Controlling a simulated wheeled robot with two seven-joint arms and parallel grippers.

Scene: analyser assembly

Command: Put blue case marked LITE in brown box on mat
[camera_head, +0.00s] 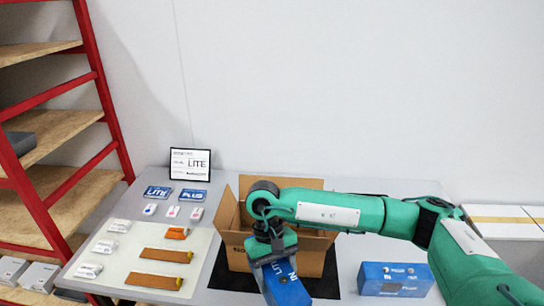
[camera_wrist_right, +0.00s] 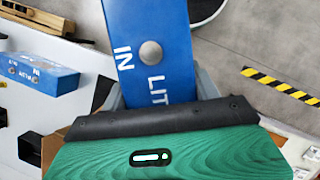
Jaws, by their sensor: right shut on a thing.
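My right gripper (camera_head: 270,250) is shut on a blue case (camera_head: 287,286). In the right wrist view the gripper (camera_wrist_right: 160,98) grips the blue case (camera_wrist_right: 148,45), which shows the letters "LIT" and "IN" and a round grey spot. In the head view the case hangs tilted in front of the brown box, its lower end cut off by the picture's edge. The open brown box (camera_head: 237,258) stands on the black mat (camera_head: 222,281), flaps up. My right arm hides part of its opening. My left gripper is not in view.
Another blue case (camera_head: 395,279) lies on the table right of the box; it also shows in the right wrist view (camera_wrist_right: 42,72). Small blue LITE and PLUS cards, a framed LITE sign (camera_head: 190,163), white packets and brown strips (camera_head: 159,281) lie to the left. A red-framed shelf (camera_head: 105,100) stands far left.

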